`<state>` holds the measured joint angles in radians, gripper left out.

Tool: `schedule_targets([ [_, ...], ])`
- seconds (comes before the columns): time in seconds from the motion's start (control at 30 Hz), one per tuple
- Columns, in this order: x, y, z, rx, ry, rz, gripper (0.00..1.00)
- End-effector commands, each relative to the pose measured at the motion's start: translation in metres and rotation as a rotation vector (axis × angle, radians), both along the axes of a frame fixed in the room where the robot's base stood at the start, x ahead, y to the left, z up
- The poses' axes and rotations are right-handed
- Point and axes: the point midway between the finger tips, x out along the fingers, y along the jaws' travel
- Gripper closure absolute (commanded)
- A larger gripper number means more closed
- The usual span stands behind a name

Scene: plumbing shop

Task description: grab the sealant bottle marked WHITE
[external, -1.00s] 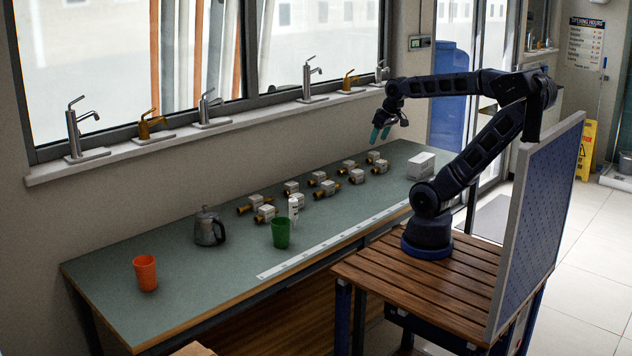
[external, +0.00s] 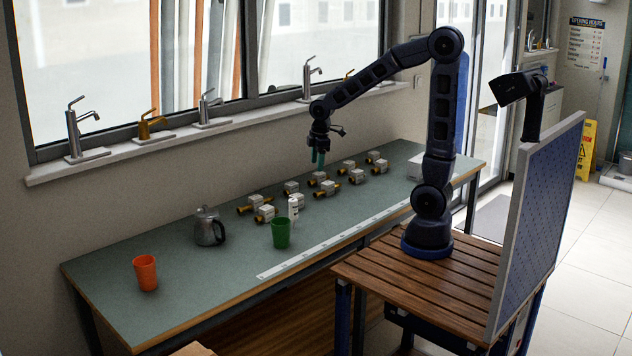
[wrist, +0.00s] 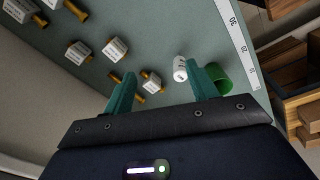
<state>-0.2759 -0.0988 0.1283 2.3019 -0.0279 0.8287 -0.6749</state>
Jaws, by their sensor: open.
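A small white bottle (external: 293,209) stands upright on the bench just behind the green cup (external: 281,232). It also shows in the wrist view (wrist: 180,69), beside my right fingertip and near the green cup (wrist: 219,78). Its marking is too small to read. My gripper (external: 318,158) is open and empty, its teal fingers pointing down above the bench, behind and to the right of the bottle. In the wrist view my gripper (wrist: 160,85) has its fingers apart, with a boxed brass fitting (wrist: 152,82) showing between them.
Several white-boxed brass fittings (external: 328,187) stand around and behind the bottle on the green bench (external: 190,285). A metal pot (external: 209,227) and an orange cup (external: 145,272) are at left. A ruler strip (external: 340,240) runs along the front edge. Taps line the sill behind.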

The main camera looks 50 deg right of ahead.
Motion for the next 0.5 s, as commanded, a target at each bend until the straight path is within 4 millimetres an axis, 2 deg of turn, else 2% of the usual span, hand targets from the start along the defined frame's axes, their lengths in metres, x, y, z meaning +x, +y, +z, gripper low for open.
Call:
schedule_targets([
  [0.1,0.012,0.029,-0.025,-0.016,0.037,0.128,0.42],
  [0.3,0.023,0.071,-0.06,-0.031,0.085,0.319,0.42],
  [0.5,0.026,0.092,-0.08,-0.036,0.107,0.416,0.42],
])
